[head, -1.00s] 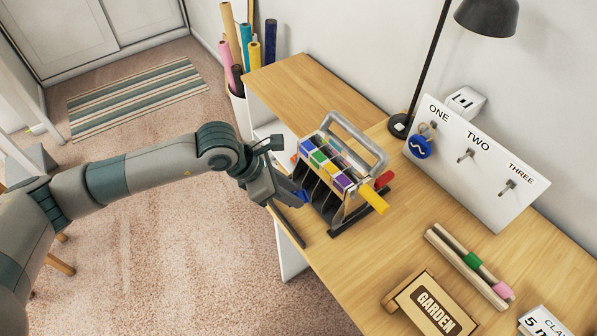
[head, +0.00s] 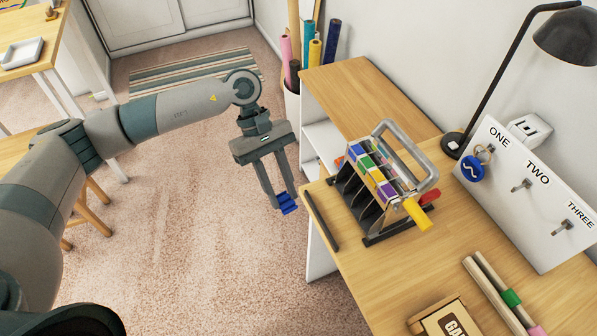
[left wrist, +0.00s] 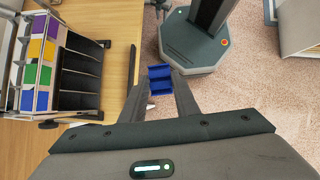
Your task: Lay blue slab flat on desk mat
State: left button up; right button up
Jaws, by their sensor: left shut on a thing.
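My left gripper (head: 284,196) is shut on the blue slab (head: 288,206), a small, ridged, dark blue piece held between the fingertips. It hangs in the air just off the desk's left edge, over the carpet. In the left wrist view the blue slab (left wrist: 160,86) sits between the two fingers, clear of the rack and desk. No desk mat can be made out in these views. My right gripper is not in view.
A rack (head: 378,180) with coloured labels and dark slots stands on the desk (head: 355,265); a dark bar (head: 320,220) lies by the desk edge. A lamp (head: 570,38) and hook board (head: 530,195) stand behind. Another table with a white tray (head: 22,53) is far left.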

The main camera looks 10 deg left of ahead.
pick_arm(q)
jog(key=s+a+r+m+g+y, duration=0.2)
jog(key=a+r+m, duration=0.4)
jog(key=m, duration=0.3)
jog(key=s+r+y, duration=0.1)
jog(key=y, duration=0.1)
jog(key=shift+a+y+b, duration=0.3)
jog(key=shift+a+y, duration=0.1)
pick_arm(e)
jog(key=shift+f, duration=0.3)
pick_arm(q)
jog(key=shift+s+f, duration=0.1)
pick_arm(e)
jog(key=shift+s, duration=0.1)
